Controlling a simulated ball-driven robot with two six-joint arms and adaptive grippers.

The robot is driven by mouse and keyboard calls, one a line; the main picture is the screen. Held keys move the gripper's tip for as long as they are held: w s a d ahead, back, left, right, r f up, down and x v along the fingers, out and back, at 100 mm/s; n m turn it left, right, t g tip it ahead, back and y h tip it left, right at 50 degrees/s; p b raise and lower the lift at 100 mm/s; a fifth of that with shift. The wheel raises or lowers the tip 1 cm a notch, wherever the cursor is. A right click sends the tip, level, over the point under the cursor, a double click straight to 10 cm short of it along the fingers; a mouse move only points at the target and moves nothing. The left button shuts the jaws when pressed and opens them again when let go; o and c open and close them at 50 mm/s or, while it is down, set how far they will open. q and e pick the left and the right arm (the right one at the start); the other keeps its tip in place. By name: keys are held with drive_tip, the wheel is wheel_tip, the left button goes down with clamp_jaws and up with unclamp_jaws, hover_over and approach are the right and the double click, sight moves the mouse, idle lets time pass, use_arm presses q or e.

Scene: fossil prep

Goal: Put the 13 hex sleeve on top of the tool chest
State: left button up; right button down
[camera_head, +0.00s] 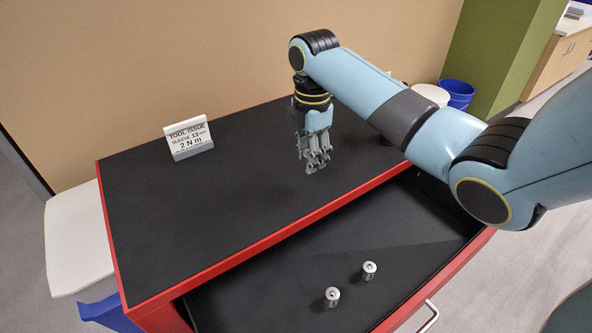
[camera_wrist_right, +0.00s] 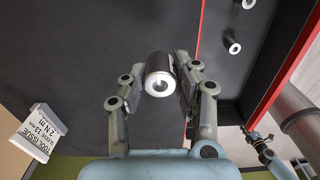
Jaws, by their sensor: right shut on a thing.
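My right gripper (camera_head: 314,166) points down over the black top of the red tool chest (camera_head: 220,205), close to the surface. In the right wrist view my right gripper (camera_wrist_right: 163,90) is shut on a metal sleeve (camera_wrist_right: 159,73) with a dark side and a bright ring end. I cannot read its size, nor tell whether it touches the top. Two similar sleeves (camera_head: 332,296) (camera_head: 369,270) stand in the open drawer (camera_head: 290,290). My left gripper (camera_wrist_right: 257,138) seems to show small at the lower right of the wrist view; its jaws are unclear.
A white sign (camera_head: 188,139) reading "TOOL ISSUE, SLEEVE 13 mm, 2 N m" stands at the back of the top. The rest of the visible top is clear. A blue bin (camera_head: 457,95) stands beyond the chest. A white-lidded bin (camera_head: 78,235) stands at its left.

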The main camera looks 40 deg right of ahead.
sight(295, 185)
drive_tip(key=shift+w+a+f, duration=0.35)
drive_tip(key=shift+w+f, duration=0.1)
drive_tip(key=shift+w, duration=0.15)
drive_tip(key=shift+w+a+f, duration=0.35)
drive_tip(key=shift+w+f, duration=0.05)
drive_tip(key=shift+w, duration=0.15)
drive_tip(key=shift+w+a+f, duration=0.1)
drive_tip(key=shift+w+f, duration=0.1)
drive_tip(key=shift+w, duration=0.05)
use_arm(q)
drive_tip(key=shift+d+f, duration=0.1)
drive_tip(key=shift+f, duration=0.25)
use_arm(e)
drive_tip(key=shift+f, duration=2)
use_arm(q)
drive_tip(key=shift+b, duration=0.3)
use_arm(e)
drive_tip(key=shift+f, duration=0.1)
drive_tip(key=c, duration=1)
unclamp_jaws()
use_arm(q)
drive_tip(key=shift+w, duration=0.1)
drive_tip(key=shift+r+p, duration=0.35)
use_arm(e)
wheel_tip(295, 185, up, 12)
